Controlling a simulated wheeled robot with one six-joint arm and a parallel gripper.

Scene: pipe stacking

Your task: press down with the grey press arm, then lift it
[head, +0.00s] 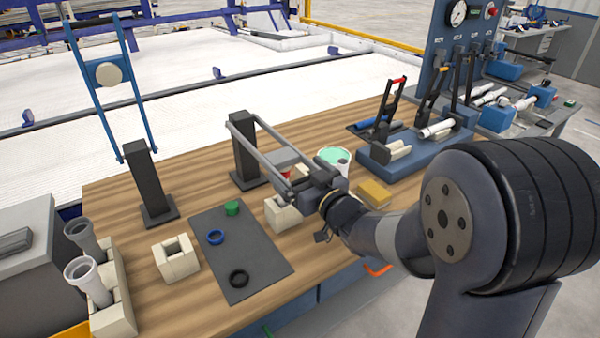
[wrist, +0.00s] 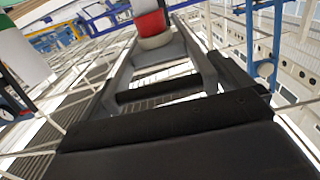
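The grey press arm (head: 268,142), two parallel bars, runs from the top of a black post (head: 244,150) down to my gripper (head: 306,186) in the head view. It slopes slightly down toward me. My gripper is at the arm's free end and hides it, so I cannot tell whether the fingers hold it. A pale block (head: 282,214) stands below, with something red (head: 286,172) partly visible above it. In the wrist view a red and white cylinder (wrist: 153,24) shows beyond my dark gripper parts; the fingertips are not clear there.
A blue press arm (head: 108,74) stands raised at another post on the left. A dark mat (head: 255,262) holds green, blue and black rings. Grey pipes (head: 84,275) stand in a rack at left. A tin (head: 333,157) and yellow block (head: 373,193) are close to my gripper.

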